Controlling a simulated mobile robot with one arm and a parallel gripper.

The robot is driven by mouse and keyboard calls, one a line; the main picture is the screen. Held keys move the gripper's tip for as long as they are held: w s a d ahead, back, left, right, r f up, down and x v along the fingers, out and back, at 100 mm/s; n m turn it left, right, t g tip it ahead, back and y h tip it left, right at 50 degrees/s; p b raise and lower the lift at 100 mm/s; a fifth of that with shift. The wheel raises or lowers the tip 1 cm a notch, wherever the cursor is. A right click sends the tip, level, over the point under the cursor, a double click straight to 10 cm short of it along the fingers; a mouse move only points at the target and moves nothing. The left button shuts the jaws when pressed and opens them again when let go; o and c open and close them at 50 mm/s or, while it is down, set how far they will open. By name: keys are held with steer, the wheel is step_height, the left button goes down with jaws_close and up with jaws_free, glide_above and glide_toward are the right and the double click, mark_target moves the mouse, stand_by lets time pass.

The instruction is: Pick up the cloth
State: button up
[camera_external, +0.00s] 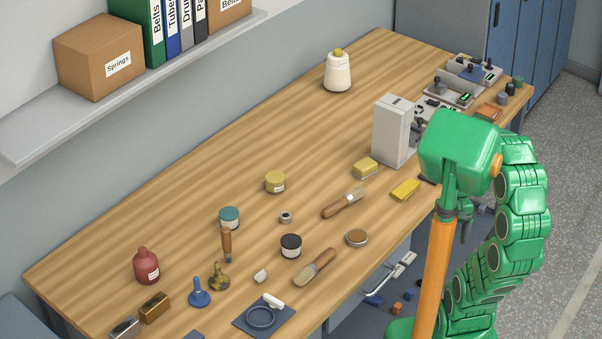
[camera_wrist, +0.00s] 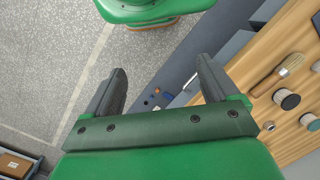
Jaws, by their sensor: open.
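No piece is plainly a cloth. The likeliest is a flat yellow piece (camera_external: 405,190) lying near the front edge of the bench, left of my arm; it could also be a sponge. A flat orange-brown piece (camera_external: 490,112) lies at the far right end, partly behind my arm. My gripper (camera_wrist: 160,70) is open and empty in the wrist view, with its two dark fingers apart over the floor beside the bench. It is apart from both pieces. In the external view my arm hides most of it.
The wooden bench (camera_external: 230,130) holds a yellow block (camera_external: 365,168), a grey-white machine (camera_external: 392,130), brushes (camera_external: 344,203), jars (camera_external: 291,246) and a dark mat (camera_external: 285,325). An open drawer (camera_external: 368,285) sits below the front edge.

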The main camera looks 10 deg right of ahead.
steer(key=w+d+r+m, duration=0.1)
steer(key=w+d+m, duration=0.15)
steer(key=w, duration=0.65)
steer(key=m+t, duration=0.2)
steer(key=m, duration=0.6)
glide_above(406, 186)
steer(key=shift+h, duration=0.4)
steer(key=f, duration=1.1)
steer(key=shift+s, duration=0.3)
steer(key=shift+w+a+f, duration=0.1)
steer(key=shift+w+f, duration=0.2)
steer(key=shift+f, duration=0.1)
steer(key=shift+d+f, duration=0.2)
steer(key=shift+f, duration=3.6)
steer(key=c, duration=1.1)
